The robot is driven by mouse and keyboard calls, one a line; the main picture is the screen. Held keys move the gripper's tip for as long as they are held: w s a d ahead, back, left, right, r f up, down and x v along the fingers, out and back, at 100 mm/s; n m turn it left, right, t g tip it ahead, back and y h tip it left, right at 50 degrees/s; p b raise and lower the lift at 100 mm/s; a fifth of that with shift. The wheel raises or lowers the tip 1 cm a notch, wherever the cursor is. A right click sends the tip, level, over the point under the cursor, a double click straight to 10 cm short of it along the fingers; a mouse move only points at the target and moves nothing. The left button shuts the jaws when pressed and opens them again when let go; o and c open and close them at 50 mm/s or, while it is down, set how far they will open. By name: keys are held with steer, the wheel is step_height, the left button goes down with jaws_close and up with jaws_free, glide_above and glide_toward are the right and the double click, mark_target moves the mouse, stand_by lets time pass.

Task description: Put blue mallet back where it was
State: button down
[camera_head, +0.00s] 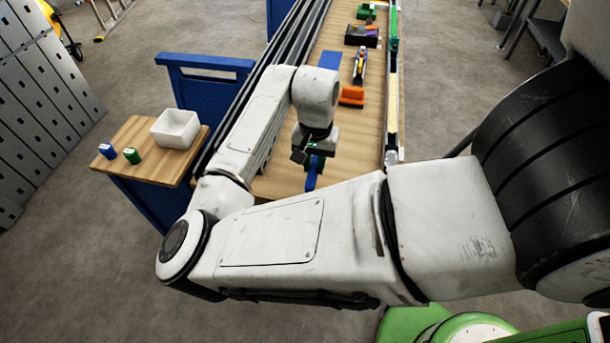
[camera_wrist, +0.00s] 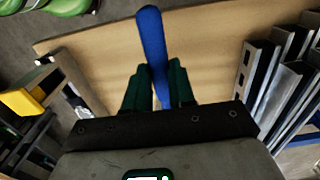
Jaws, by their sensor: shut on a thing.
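The blue mallet (camera_head: 312,172) shows in the head view below my gripper, partly hidden by it and by my arm. In the wrist view its blue handle (camera_wrist: 151,45) sticks out between the green fingers. My gripper (camera_wrist: 157,85) is shut on the mallet, above the near end of the wooden bench (camera_head: 280,183). It also shows in the head view (camera_head: 316,158). The mallet's head is not clearly seen. I cannot tell whether the mallet touches the bench top.
Farther along the bench are an orange block (camera_head: 352,95), a slim tool in a holder (camera_head: 360,65), a dark bin (camera_head: 361,36) and a green bin (camera_head: 366,12). Rails run along the bench's left side. A side table (camera_head: 140,165) holds a white box (camera_head: 175,129) and two small containers.

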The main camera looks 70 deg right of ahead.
steer(key=shift+w+a+f, duration=0.1)
steer(key=shift+w+f, duration=0.25)
steer(key=shift+f, duration=0.6)
steer(key=shift+w+a+f, duration=0.15)
steer(key=shift+w+f, duration=0.25)
steer(key=shift+f, duration=0.55)
steer(key=shift+w+a+f, duration=0.1)
steer(key=shift+w+f, duration=0.25)
steer(key=shift+f, duration=0.6)
steer(key=c, duration=0.9)
jaws_free()
steer(key=shift+f, duration=0.1)
steer(key=shift+c, duration=0.2)
step_height(320, 180, up, 12)
